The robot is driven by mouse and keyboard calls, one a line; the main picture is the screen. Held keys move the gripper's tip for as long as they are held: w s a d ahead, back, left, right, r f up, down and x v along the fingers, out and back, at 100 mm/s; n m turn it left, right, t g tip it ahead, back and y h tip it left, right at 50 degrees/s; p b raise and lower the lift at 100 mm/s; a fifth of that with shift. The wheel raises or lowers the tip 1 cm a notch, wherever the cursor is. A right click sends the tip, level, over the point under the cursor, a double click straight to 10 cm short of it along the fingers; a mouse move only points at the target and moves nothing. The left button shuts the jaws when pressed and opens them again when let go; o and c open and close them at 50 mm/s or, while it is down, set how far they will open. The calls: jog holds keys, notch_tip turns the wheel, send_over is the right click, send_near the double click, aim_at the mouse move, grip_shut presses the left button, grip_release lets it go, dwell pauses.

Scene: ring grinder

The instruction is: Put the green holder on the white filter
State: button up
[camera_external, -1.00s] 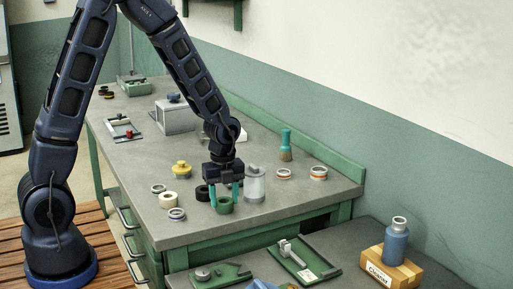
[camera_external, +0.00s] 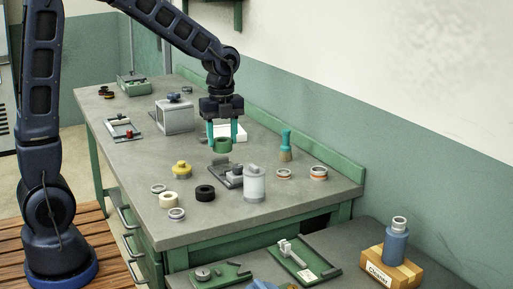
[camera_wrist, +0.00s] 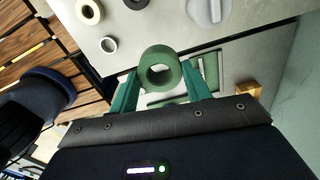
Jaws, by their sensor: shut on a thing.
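The green holder (camera_external: 222,146) is a thick green ring. My gripper (camera_external: 222,138) is shut on it and holds it above the workbench. In the wrist view the green holder (camera_wrist: 160,54) sits between the teal fingers, its hole facing the camera. A flat white block (camera_external: 232,130), which may be the white filter, lies on the bench just behind the gripper and is partly hidden by it. A cream-white ring (camera_external: 168,199) lies near the bench's front and also shows in the wrist view (camera_wrist: 89,11).
A grey fixture (camera_external: 231,175) stands in front of the held ring, beside a grey canister (camera_external: 254,184). A black ring (camera_external: 205,193), a yellow knob (camera_external: 181,169) and a teal brush (camera_external: 286,143) stand nearby. A grey box (camera_external: 175,117) is to the left.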

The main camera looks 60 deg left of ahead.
jog(key=shift+r, duration=0.7)
jog(key=shift+w+a, duration=0.1)
jog(key=shift+w, duration=0.05)
jog(key=w+a+r, duration=0.3)
jog(key=w+a, duration=0.6)
jog(key=w, duration=0.1)
send_over(220, 130)
jog(key=s, duration=0.3)
jog(key=f, duration=1.9)
jog(key=shift+a+f, duration=0.2)
jog(key=shift+f, duration=0.1)
jog(key=o, duration=1)
